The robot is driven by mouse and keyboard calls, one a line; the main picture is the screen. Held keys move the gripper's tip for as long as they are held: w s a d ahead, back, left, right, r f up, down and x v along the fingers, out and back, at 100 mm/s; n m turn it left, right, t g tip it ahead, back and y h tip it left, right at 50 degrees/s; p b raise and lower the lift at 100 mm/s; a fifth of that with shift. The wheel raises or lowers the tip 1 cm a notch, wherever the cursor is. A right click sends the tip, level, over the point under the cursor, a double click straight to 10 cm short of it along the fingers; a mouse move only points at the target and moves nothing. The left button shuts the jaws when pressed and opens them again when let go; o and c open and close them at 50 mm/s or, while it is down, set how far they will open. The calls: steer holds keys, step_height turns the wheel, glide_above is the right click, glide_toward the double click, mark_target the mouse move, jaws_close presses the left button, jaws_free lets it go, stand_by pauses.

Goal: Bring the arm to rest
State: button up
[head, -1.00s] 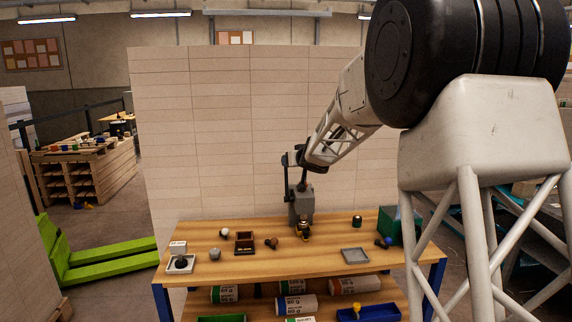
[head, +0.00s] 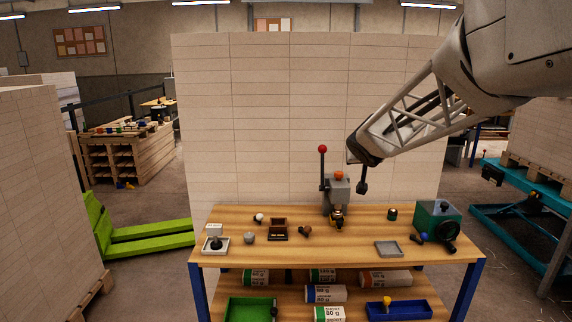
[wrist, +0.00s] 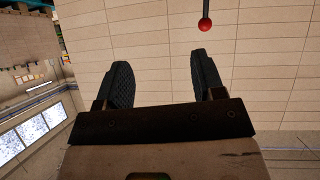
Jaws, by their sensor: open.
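My gripper (head: 362,185) hangs in the air above the right half of the wooden workbench (head: 290,250), in front of the pale block wall. In the wrist view my gripper (wrist: 158,82) shows two dark ribbed fingers spread apart with nothing between them. The wall (wrist: 150,30) fills most of that view behind the fingers. A grey lever press (head: 337,192) with a red-knobbed lever stands on the bench, to the left of and below my gripper. The red knob (wrist: 205,24) also shows in the wrist view, apart from the fingers.
The bench carries a green machine (head: 432,215), a grey tray (head: 389,249), a dark wooden box (head: 278,228) and several small items. Wrapped reams (head: 325,294) and a blue tray (head: 425,309) lie on the lower shelf. A green pallet truck (head: 150,236) stands at left.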

steer(key=s+a+f+g, duration=0.1)
steer(key=s+f+g, duration=0.2)
steer(key=s, duration=1.2)
steer(key=s+a+f+g+y, duration=0.1)
steer(key=s+f+g, duration=0.2)
steer(key=s, duration=1.3)
steer(key=s+a+f+g, duration=0.1)
steer(key=s+f+g, duration=0.2)
steer(key=s, duration=1.3)
step_height(320, 180, down, 4)
steer(key=shift+s+r, duration=0.15)
steer(key=shift+r, duration=0.05)
